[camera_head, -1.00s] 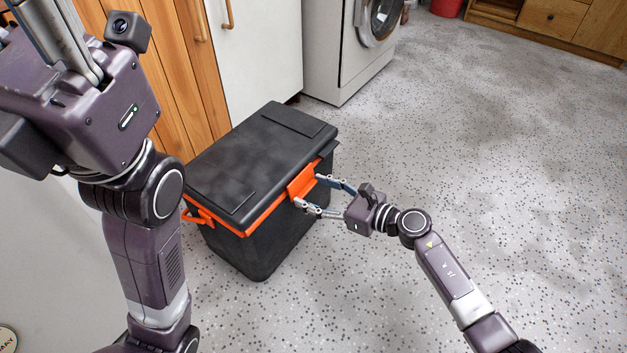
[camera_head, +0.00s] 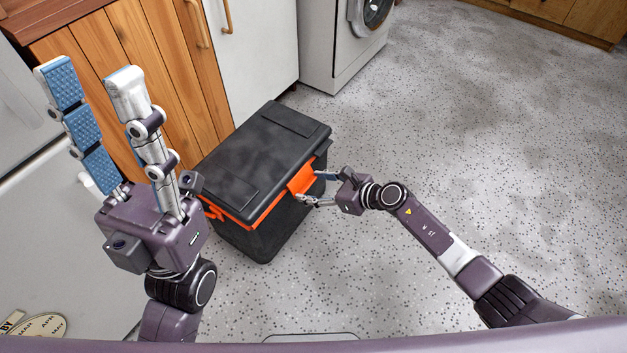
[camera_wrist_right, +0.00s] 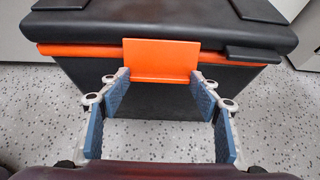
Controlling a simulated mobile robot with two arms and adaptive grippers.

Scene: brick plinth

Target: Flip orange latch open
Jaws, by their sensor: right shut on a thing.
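The orange latch (camera_head: 302,178) is a flat plate on the front of a black box (camera_head: 255,165) with an orange rim. It shows whole in the right wrist view (camera_wrist_right: 160,58). My right gripper (camera_head: 311,188) is at the front of the box, its fingertips against the two side edges of the latch, low down; these fingers also show in the right wrist view (camera_wrist_right: 160,79). Whether the latch is tilted out from the box is hard to tell. My left gripper (camera_head: 90,75) is open and empty, pointing up, left of the box and apart from it.
A wooden cabinet (camera_head: 130,50) and a white door (camera_head: 255,60) stand behind the box. A washing machine (camera_head: 335,55) is at the back. The speckled floor (camera_head: 500,130) to the right is clear. A black handle (camera_wrist_right: 252,55) juts beside the latch.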

